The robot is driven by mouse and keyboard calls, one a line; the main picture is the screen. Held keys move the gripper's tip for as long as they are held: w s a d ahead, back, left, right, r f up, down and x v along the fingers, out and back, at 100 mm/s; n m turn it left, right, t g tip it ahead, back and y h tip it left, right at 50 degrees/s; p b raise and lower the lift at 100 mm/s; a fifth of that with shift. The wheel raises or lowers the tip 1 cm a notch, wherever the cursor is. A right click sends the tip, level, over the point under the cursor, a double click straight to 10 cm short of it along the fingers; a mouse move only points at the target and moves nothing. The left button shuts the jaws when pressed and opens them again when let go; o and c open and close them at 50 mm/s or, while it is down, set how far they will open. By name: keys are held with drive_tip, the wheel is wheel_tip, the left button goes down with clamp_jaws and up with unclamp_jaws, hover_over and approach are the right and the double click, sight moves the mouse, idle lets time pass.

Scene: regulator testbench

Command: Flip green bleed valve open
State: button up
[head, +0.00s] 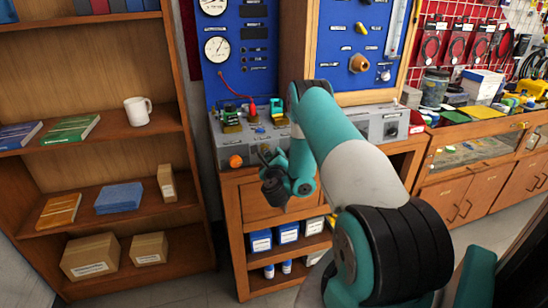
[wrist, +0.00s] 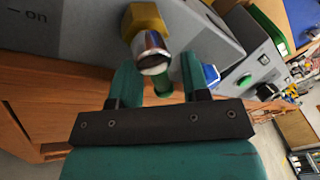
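In the wrist view, a small green part (wrist: 163,86), apparently the green bleed valve's handle, shows between the fingers of my gripper (wrist: 158,80). It is partly hidden behind a chrome fitting with a brass hex collar (wrist: 146,20) on the grey bench unit. My gripper's two teal fingers are spread, with visible gaps to the chrome fitting; I see no grip on anything. I cannot tell whether a finger touches the green part. In the head view, my arm reaches down to the bench front, and its fingertips are too small and dark to read.
The grey testbench (head: 384,126) carries an orange knob (head: 236,161) and small fittings below a blue gauge panel (head: 235,75). A blue part (wrist: 210,75) lies just right of my gripper in the wrist view. A wooden shelf (head: 100,152) stands left.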

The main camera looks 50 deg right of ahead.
clamp_jaws()
drive_tip(key=shift+d+f+n+b, duration=0.15)
drive_tip(key=shift+n+b, duration=0.15)
drive_tip(key=shift+b, duration=0.4)
drive_tip(key=shift+n+b, duration=0.3)
drive_tip(key=shift+b, duration=0.2)
drive_tip(key=shift+s+r+n, duration=0.1)
drive_tip(key=shift+r+n, duration=0.2)
drive_tip(key=shift+r, duration=0.05)
drive_tip(key=shift+o, duration=0.3)
unclamp_jaws()
